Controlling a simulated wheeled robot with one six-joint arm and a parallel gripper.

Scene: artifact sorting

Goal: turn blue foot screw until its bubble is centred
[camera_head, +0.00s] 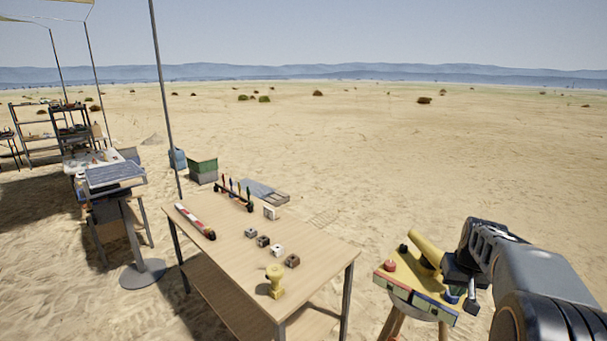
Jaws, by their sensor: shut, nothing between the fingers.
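A yellow levelling instrument (408,277) stands on a wooden tripod at the lower right, with a yellow tube (426,247) slanting up from it. A blue knob (451,296), which looks like the blue foot screw, sits at its right end. A red knob (390,266) sits at its left end. Coloured strips run along the front edge; no bubble can be made out. My gripper (469,299) is shut and empty, pointing down just right of the blue knob. I cannot tell whether it touches the knob.
A grey pedestal stand (127,215) is farther left. Open sand lies behind.

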